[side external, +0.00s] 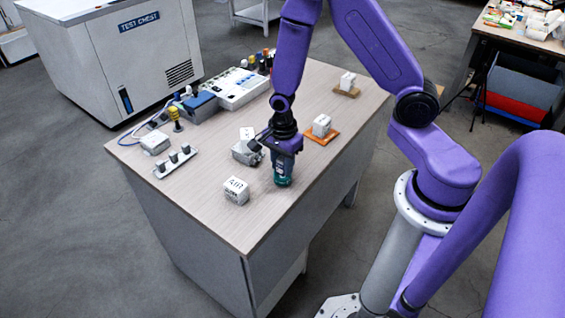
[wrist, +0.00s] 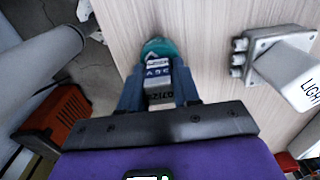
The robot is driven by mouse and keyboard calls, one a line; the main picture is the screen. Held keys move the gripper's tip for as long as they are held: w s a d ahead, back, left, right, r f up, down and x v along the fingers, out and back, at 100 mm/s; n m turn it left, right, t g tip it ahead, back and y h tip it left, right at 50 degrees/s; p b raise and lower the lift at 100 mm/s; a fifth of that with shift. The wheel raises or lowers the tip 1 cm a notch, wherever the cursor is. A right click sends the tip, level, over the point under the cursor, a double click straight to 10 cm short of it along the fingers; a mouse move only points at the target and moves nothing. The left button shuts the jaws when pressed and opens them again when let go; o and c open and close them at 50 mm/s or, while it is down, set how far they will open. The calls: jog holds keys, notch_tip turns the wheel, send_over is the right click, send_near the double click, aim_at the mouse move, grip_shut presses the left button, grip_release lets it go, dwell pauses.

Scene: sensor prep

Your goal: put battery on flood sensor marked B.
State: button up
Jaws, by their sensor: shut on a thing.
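My gripper (side external: 283,152) points down over the table and is shut on a green cylindrical battery (side external: 282,174), held upright. The battery's lower end is close to the tabletop; I cannot tell if it touches. In the wrist view the battery (wrist: 158,68) sits between both fingers (wrist: 158,90), with a teal end and a printed label. Small white sensor boxes stand on the table: one in front (side external: 236,190), one at the left (side external: 155,143), and two on orange-brown bases (side external: 321,125) (side external: 348,80). No mark B is readable on any of them.
A grey box with a white lid (side external: 246,151) is just left of my gripper; a box lettered "LIGHT" (wrist: 300,75) is right in the wrist view. The table's front-right (side external: 262,225) is bare.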

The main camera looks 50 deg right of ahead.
jog(key=shift+f, duration=0.15)
jog(key=o, duration=1)
jog(key=shift+o, duration=0.2)
